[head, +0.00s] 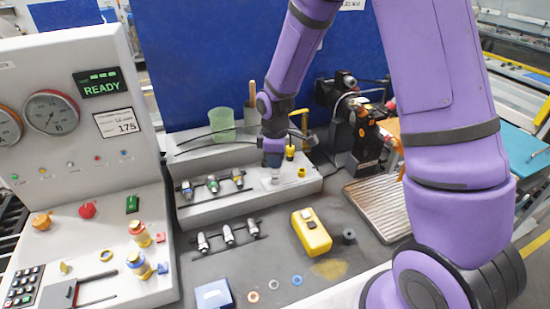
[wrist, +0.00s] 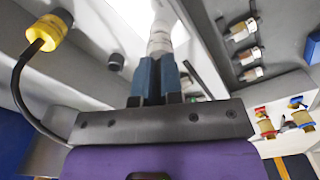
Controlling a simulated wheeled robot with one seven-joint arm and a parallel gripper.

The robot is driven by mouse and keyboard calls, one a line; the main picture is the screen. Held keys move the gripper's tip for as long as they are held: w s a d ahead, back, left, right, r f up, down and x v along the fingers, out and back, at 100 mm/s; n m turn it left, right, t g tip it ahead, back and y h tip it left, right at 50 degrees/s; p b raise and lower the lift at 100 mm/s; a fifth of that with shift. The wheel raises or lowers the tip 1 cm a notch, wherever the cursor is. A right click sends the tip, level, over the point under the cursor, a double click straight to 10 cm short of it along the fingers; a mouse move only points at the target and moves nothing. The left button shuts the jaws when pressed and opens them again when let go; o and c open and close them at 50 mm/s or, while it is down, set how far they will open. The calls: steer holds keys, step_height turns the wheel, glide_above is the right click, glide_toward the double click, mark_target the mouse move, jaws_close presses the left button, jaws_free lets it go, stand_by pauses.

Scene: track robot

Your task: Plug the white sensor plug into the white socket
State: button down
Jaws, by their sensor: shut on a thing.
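My gripper (head: 274,160) is over the right part of the grey raised ledge in the head view. In the wrist view its two blue fingers (wrist: 157,82) are shut on a pale, whitish cylindrical plug (wrist: 160,40), which points away from the palm. In the head view only a small pale bit (head: 275,178) shows below the fingers, over a light plate on the ledge. I cannot tell whether it touches anything or is seated. The white socket is not clearly visible; the gripper and plug may hide it.
A yellow-collared connector on a black cable (wrist: 48,32) stands close left in the wrist view. Several connectors (head: 212,184) lie in racks left of my gripper. A green cup (head: 222,122) stands behind. A yellow box (head: 311,232) and a ribbed tray (head: 380,208) are in front and right.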

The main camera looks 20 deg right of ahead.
steer(key=shift+f, duration=0.5)
steer(key=c, duration=1.2)
jaws_free()
step_height(320, 180, up, 10)
steer(key=shift+f, duration=0.1)
steer(key=shift+r, duration=0.5)
